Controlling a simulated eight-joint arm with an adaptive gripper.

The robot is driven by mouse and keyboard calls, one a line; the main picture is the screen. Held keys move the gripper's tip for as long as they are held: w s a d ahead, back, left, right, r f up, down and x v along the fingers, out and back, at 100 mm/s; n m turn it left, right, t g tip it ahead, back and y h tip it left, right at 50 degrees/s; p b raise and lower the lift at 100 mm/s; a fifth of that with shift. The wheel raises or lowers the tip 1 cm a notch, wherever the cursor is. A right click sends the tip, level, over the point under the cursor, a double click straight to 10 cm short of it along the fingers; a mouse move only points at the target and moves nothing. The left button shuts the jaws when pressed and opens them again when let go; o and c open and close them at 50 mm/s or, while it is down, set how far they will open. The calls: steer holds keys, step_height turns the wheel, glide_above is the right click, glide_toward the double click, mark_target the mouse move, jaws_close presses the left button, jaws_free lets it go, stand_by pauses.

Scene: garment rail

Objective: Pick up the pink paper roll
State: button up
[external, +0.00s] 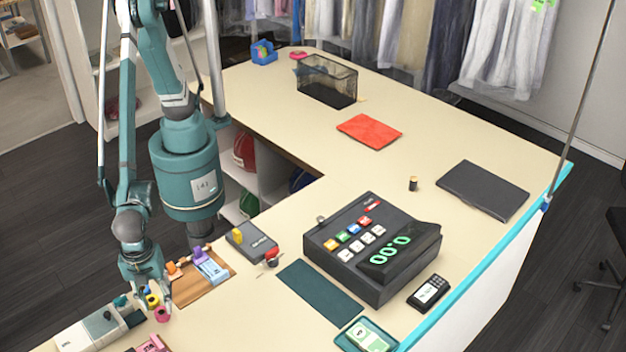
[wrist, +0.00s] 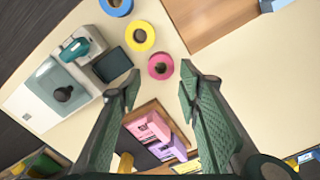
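The pink paper roll (wrist: 151,60) lies flat on the cream counter (wrist: 200,35) in the wrist view, a ring with a dark centre. In the external view the pink roll (external: 161,314) is at the lower left, close to my fingers. My gripper (wrist: 158,77) is open and empty, and points down. In the wrist view the pink roll appears between and slightly beyond its fingertips. In the external view my gripper (external: 149,296) is low above the rolls. I cannot tell its exact height or whether it touches anything.
A yellow roll (wrist: 129,37) and a blue roll (wrist: 106,6) lie beside the pink one. A grey device (wrist: 50,90) stands to their left. A wooden tray (wrist: 184,124) holds pink and lilac items. A cash register (external: 330,250) stands further right.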

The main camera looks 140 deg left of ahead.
mark_target(161, 312)
steer(key=shift+f, duration=0.15)
steer(key=shift+s+a+f, duration=0.1)
steer(key=shift+f, duration=1.15)
steer(key=shift+s+a+f, duration=0.1)
steer(key=shift+f, duration=1.1)
steer(key=shift+w, duration=0.1)
steer(key=c, duration=0.5)
